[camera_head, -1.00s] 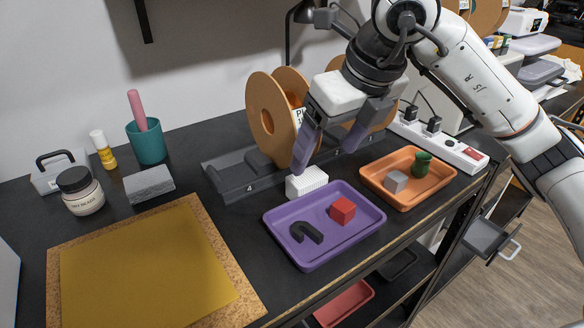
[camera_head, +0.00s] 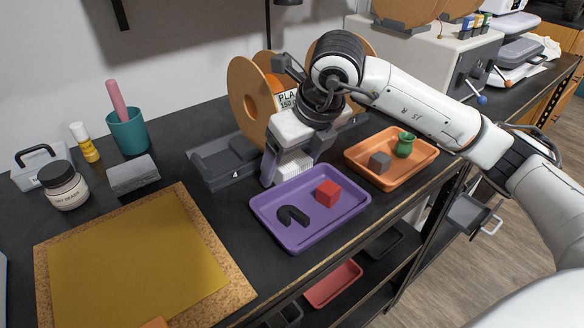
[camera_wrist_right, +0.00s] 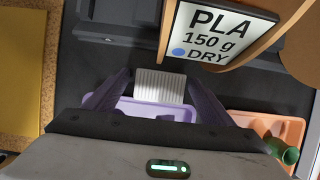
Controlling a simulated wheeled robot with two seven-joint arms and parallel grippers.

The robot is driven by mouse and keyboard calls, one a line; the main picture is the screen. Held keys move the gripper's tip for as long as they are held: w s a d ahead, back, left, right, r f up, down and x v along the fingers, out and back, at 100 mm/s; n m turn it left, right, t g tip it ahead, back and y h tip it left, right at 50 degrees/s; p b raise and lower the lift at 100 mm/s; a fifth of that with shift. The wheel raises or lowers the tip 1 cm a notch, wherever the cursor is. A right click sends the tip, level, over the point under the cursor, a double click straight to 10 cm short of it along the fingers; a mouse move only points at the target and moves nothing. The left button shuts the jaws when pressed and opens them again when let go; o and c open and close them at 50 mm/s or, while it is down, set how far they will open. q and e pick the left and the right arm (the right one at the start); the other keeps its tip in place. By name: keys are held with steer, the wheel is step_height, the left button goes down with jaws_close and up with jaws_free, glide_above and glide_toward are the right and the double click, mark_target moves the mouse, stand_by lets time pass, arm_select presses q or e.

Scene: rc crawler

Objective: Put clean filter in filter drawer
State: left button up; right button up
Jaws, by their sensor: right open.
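The clean filter looks to be the white ribbed block (camera_head: 293,166) on the dark bench, just behind the purple tray. My right gripper (camera_head: 291,174) is lowered over it, open, with one finger to each side. In the right wrist view the white block (camera_wrist_right: 160,86) lies between the two purple-grey fingers (camera_wrist_right: 158,78), with a gap at each side. A grey pulled-out drawer with a light handle (camera_head: 470,214) shows low at the right, beyond the bench edge; I cannot tell for sure that it is the filter drawer. My left gripper is not in view.
The purple tray (camera_head: 262,214) holds a red cube and a black hook shape. The orange tray (camera_head: 424,165) holds a grey cube and a green vase. A spool (camera_head: 247,92) stands in a dark rack close behind my gripper. A yellow mat (camera_head: 130,255) lies left.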

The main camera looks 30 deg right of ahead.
steer(key=c, duration=1.3)
steer(key=shift+o, duration=0.2)
steer(key=shift+r, duration=0.1)
